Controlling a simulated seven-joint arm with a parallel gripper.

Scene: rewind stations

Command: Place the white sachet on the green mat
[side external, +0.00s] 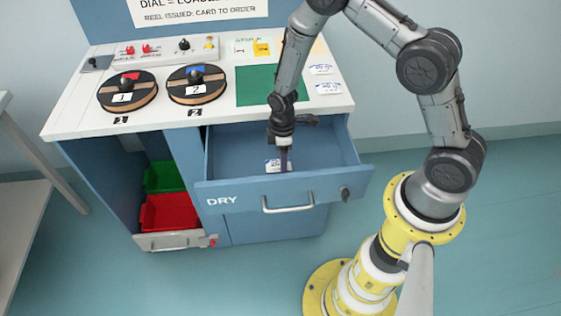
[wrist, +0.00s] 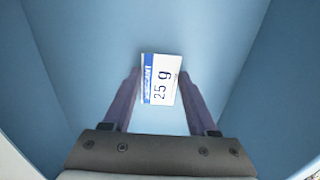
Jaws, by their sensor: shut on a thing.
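The white sachet (wrist: 161,79), with a blue stripe and "25 g" on it, is between the fingers of my gripper (wrist: 158,92) in the wrist view. In the side external view the sachet (side external: 276,165) shows low inside the open drawer marked DRY (side external: 236,198). My gripper (side external: 283,165) reaches down into the drawer and is shut on the sachet. I cannot tell whether the sachet still touches the drawer floor. The green mat (side external: 256,86) lies on the white counter behind the drawer, partly hidden by my arm.
Two numbered reels (side external: 127,91) (side external: 197,84) stand on the counter left of the mat. Two more white packets (side external: 328,87) (side external: 321,69) lie right of it. The drawer's walls surround my gripper. Green (side external: 163,177) and red bins (side external: 168,212) sit in the open compartment at left.

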